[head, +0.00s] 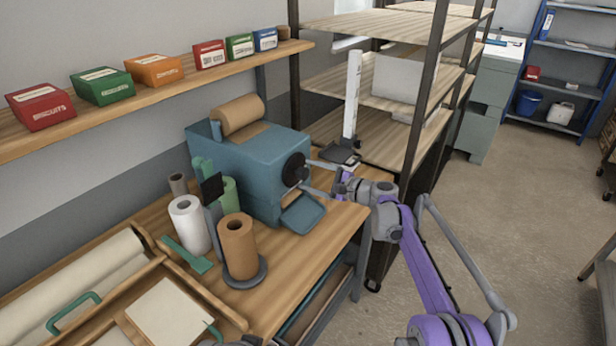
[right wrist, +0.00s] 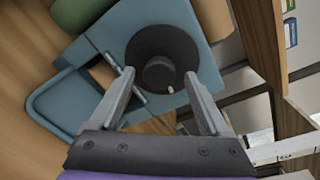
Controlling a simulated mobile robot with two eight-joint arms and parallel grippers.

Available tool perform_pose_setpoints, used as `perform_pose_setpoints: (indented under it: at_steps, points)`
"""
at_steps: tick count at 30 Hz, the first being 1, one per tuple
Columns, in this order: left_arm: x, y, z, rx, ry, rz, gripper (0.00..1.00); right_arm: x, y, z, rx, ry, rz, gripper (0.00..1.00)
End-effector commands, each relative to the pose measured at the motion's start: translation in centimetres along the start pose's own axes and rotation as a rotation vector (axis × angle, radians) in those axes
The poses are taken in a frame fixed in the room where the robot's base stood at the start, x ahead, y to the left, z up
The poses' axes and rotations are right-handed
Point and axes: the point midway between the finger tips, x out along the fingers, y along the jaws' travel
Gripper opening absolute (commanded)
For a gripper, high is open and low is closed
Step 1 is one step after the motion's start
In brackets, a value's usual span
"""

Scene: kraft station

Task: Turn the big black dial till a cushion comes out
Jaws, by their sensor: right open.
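The big black dial (head: 294,170) is on the right face of a blue machine (head: 240,160) on the wooden bench. In the right wrist view the dial (right wrist: 163,62) is a black disc with a raised round knob and a small pale mark at its lower right. My right gripper (head: 308,176) is open in front of the dial. In the right wrist view its two fingers (right wrist: 160,85) reach toward the dial, one on each side of the knob; contact cannot be told. A roll of brown paper (head: 238,114) sits on top of the machine. The blue tray (head: 303,213) below the dial looks empty.
Paper rolls, a white one (head: 190,224) and a brown one (head: 238,246), stand on the bench left of the machine. A wall shelf (head: 190,78) holds several coloured boxes. A rack (head: 400,90) stands behind my right arm.

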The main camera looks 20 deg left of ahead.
Motion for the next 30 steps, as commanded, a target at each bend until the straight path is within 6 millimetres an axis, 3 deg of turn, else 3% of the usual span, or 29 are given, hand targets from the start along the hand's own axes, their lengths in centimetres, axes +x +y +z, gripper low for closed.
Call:
perform_pose_setpoints:
  at_steps: [12, 18, 26, 30]
  points:
    - [1.5, 0.0, 1.7, 0.0, -0.014, 0.0, 0.0, -8.0, 0.2, -0.1, 0.001, 0.002, 0.0, 0.8]
    - [1.6, 0.0, 1.8, 0.0, -0.016, 0.0, 0.0, -9.5, 0.2, -0.1, 0.0, 0.0, 0.0, 0.8]
    - [1.6, 0.0, 1.8, 0.0, -0.015, 0.0, 0.0, -9.6, 0.1, 0.0, 0.0, 0.0, 0.001, 0.8]
    - [1.6, 0.0, 1.8, 0.0, -0.015, 0.0, 0.25, -9.6, 0.2, 0.0, -0.003, 0.002, 0.003, 0.8]
